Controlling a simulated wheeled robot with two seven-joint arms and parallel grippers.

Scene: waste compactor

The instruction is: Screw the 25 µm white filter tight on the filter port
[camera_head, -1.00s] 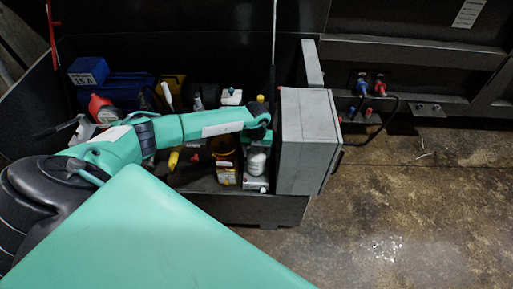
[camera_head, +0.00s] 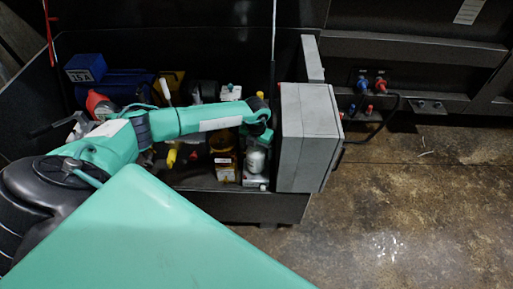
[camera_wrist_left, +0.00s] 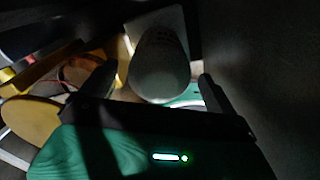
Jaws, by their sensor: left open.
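The white filter (camera_head: 256,161), a pale canister, stands in the dark machine bay just left of the grey box. It also shows in the left wrist view (camera_wrist_left: 160,68), with small unreadable print. My left gripper (camera_head: 259,141) is over its upper end, pointing down. In the left wrist view the open fingers (camera_wrist_left: 155,88) lie on either side of the filter, with a visible gap at each side. The filter port and any thread are hidden, so I cannot tell how the filter is seated. My right gripper is not in view.
A grey box (camera_head: 308,138) stands close on the right of the gripper. A yellow-and-white part (camera_head: 225,170) is just left of the filter. A blue box (camera_head: 86,68) and a red part (camera_head: 98,103) are further left. The floor (camera_head: 410,200) at right is clear.

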